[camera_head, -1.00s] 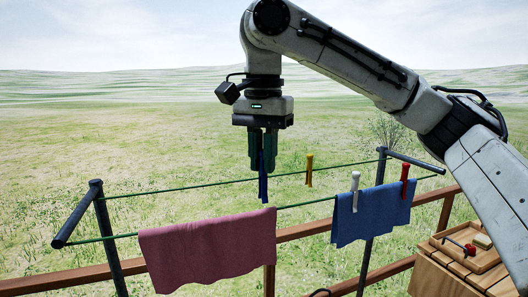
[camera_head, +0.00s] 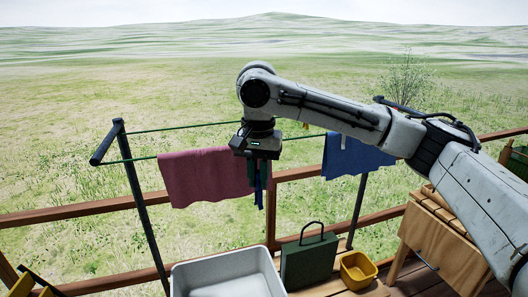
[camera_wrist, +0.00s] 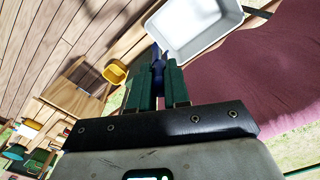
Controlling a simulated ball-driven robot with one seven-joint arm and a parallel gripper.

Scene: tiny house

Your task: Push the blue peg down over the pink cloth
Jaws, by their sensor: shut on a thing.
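My gripper (camera_head: 258,190) is shut on the blue peg (camera_head: 259,203), which points downward below the green fingers. The peg also shows between the fingertips in the wrist view (camera_wrist: 157,60). The pink cloth (camera_head: 200,175) hangs over the near green line on the left. In the head view my gripper overlaps the cloth's right edge; in the wrist view the cloth (camera_wrist: 262,75) lies to the right of the fingers, apart from the peg. Whether the peg is in front of or behind the line is hard to tell.
A blue cloth (camera_head: 356,158) hangs to the right on the same line. A yellow peg (camera_head: 305,125) is on the far line. Below stand a white basin (camera_head: 225,272), a green case (camera_head: 309,262) and a yellow bucket (camera_head: 358,270). A wooden railing (camera_head: 292,173) runs behind.

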